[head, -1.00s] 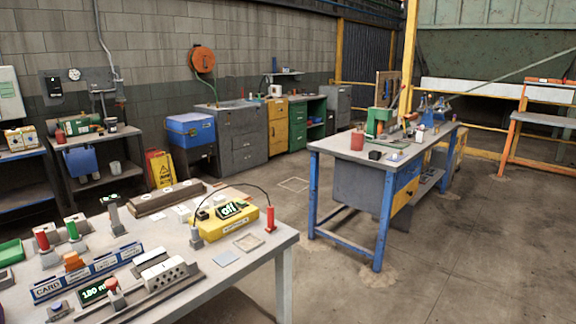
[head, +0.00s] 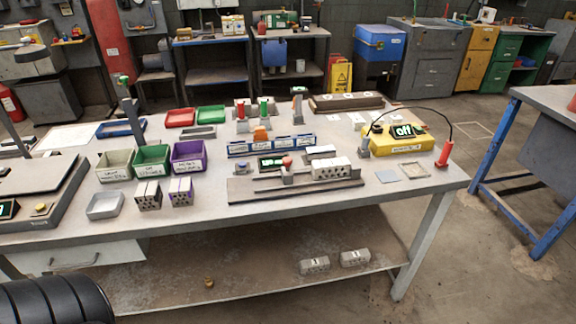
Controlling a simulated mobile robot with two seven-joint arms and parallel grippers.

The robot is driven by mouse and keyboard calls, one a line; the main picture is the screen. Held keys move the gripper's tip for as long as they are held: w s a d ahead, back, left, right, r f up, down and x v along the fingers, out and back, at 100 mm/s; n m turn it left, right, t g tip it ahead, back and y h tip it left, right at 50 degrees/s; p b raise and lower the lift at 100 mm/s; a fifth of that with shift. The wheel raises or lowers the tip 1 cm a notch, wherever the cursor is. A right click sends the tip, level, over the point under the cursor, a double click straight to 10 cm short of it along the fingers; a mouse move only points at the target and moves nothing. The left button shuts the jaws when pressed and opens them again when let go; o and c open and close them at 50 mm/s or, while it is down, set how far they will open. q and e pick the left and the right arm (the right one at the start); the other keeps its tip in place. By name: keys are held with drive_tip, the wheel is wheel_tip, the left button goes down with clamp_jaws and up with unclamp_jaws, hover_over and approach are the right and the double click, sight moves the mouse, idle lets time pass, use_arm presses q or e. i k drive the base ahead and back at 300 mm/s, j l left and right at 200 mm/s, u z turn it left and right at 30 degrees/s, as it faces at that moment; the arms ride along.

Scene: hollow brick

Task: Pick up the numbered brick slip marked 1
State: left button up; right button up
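I cannot make out for sure which thing is the numbered brick slip marked 1. Two grey hollow bricks with small white labels lie on the lower shelf: a left one (head: 314,266) and a right one (head: 355,258). Their marks are too small to read surely. Small pale slips (head: 355,118) lie flat at the back right of the workbench (head: 215,214), beside a long brown block (head: 346,102) with white patches on top. Neither of my grippers is in view.
Green (head: 151,160), purple (head: 189,156) and cream (head: 115,165) bins stand left of centre. A yellow device (head: 397,144) reading "off", with a cable to a red probe (head: 445,152), is at the right. A grey rail fixture (head: 295,186) lies near the front.

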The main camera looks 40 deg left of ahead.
sight(328, 168)
drive_tip(key=i+l+u, duration=0.15)
drive_tip(key=u, duration=1.1)
drive_tip(key=i+l+u, duration=0.1)
drive_tip(key=l+u, duration=0.85)
drive_tip(key=l, duration=0.8)
